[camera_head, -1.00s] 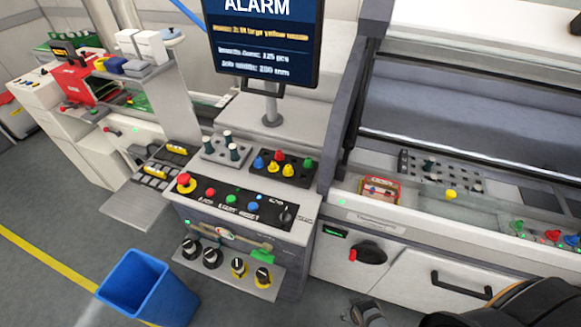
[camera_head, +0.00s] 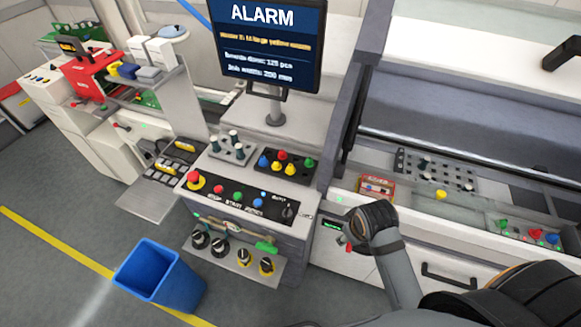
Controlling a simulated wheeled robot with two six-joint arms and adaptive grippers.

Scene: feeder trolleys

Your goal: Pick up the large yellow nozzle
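Another yellow piece (camera_head: 440,194) sits inside the machine on the right. I cannot tell by size which is the large yellow nozzle. My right arm comes in from the bottom right, and its dark gripper end (camera_head: 352,226) is in front of the machine's front panel, right of the console and apart from the nozzles. Its fingers are too small and hidden to read. My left gripper is out of view.
The monitor (camera_head: 268,45) reads ALARM and names a large yellow nozzle. A grey tray (camera_head: 233,152) of dark nozzles is left of the black tray. Buttons (camera_head: 237,196) line the console front. A blue bin (camera_head: 160,277) stands on the floor.

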